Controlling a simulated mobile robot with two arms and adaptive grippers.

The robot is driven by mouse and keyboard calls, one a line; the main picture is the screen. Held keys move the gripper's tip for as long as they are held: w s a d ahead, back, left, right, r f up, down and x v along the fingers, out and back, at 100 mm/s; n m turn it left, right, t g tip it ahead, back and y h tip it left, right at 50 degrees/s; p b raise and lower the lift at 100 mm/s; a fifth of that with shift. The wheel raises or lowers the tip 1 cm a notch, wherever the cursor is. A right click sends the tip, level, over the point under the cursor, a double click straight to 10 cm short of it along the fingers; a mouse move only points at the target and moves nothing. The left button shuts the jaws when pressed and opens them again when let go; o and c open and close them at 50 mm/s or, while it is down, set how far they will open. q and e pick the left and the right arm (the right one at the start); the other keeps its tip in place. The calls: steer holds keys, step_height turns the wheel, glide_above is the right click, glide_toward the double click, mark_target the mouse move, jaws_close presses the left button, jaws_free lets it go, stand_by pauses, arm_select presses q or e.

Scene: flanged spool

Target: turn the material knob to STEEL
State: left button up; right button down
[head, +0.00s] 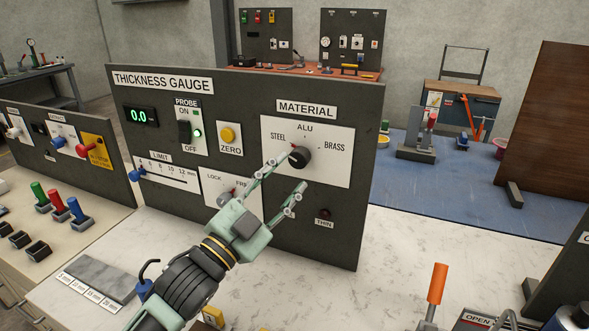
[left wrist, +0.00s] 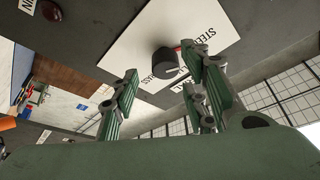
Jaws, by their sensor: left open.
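The material knob (head: 299,157) is a round black knob on a white plate (head: 335,170) of the thickness gauge panel, with STEEL at upper left, ALU above and BRASS at right. A small red mark shows at its upper left edge, on the STEEL–ALU side; its exact setting is hard to read. My left gripper (head: 292,174) is open, its fingers reaching toward the knob from below left. In the left wrist view the knob (left wrist: 164,62) appears between the spread fingers, beyond their tips. Contact cannot be told. My right gripper is not in view.
An orange-handled item (head: 437,284) stands front right. The white bench between is mostly clear.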

arm_select(q)
steer(key=v, duration=0.7)
steer(key=shift+s+a+f, duration=0.15)
steer(key=shift+s+a, duration=0.05)
